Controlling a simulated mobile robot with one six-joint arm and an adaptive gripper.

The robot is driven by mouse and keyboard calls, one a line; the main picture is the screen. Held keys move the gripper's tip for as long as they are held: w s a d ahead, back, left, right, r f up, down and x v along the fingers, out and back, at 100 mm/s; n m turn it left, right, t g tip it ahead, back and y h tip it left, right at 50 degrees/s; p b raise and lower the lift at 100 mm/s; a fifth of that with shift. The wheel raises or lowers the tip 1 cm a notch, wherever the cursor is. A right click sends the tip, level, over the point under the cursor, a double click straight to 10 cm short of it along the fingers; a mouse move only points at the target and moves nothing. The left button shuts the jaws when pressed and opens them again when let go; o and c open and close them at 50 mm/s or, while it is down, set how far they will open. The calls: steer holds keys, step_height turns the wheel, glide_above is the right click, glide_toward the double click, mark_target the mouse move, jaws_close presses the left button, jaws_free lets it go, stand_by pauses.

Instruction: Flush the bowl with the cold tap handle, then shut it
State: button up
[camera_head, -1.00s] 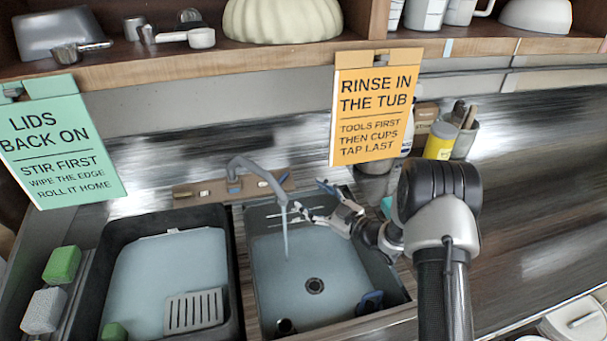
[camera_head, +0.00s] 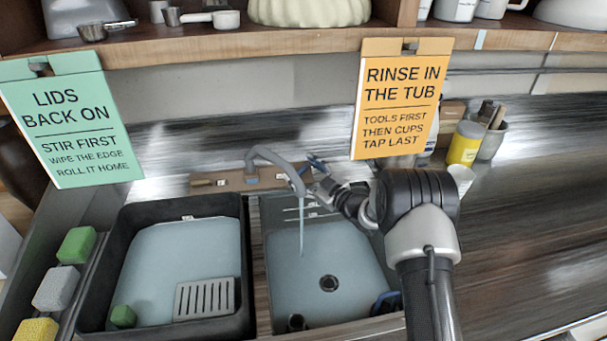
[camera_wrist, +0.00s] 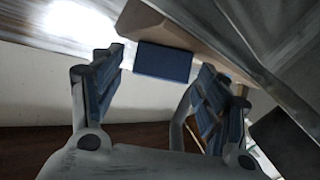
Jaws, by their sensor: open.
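The grey tap (camera_head: 270,155) stands behind the right-hand bowl (camera_head: 350,300), and a thin stream of water (camera_head: 301,228) falls from its spout into the bowl. My gripper (camera_head: 312,178) is just right of the spout's end, partly overlapped by it. In the wrist view my gripper (camera_wrist: 160,78) is open, with its two blue-padded fingers apart. A blue block, which looks like the cold tap handle (camera_wrist: 163,62), shows between and beyond the fingertips, apart from them. In the head view I cannot tell the handle from the blue finger pads.
A dark tub (camera_head: 125,235) stands left of the bowl, with several sponges (camera_head: 75,245) beside it. An orange sign (camera_head: 400,100) hangs above, close to my arm. A yellow container (camera_head: 465,143) stands at the back right. The counter right of my arm is mostly clear.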

steer(key=shift+c, duration=0.3)
steer(key=c, duration=1)
steer(key=shift+n+g, duration=0.3)
steer(key=shift+w+d+r+n+g+y, duration=0.1)
steer(key=shift+n+g+y, duration=0.25)
steer(key=shift+n+g, duration=0.2)
steer(key=shift+d+n+g+y, duration=0.1)
steer(key=shift+n+g+y, duration=0.25)
steer(key=shift+n+g, duration=0.15)
steer(key=shift+n+g+y, duration=0.3)
steer(key=shift+n+g, duration=1.75)
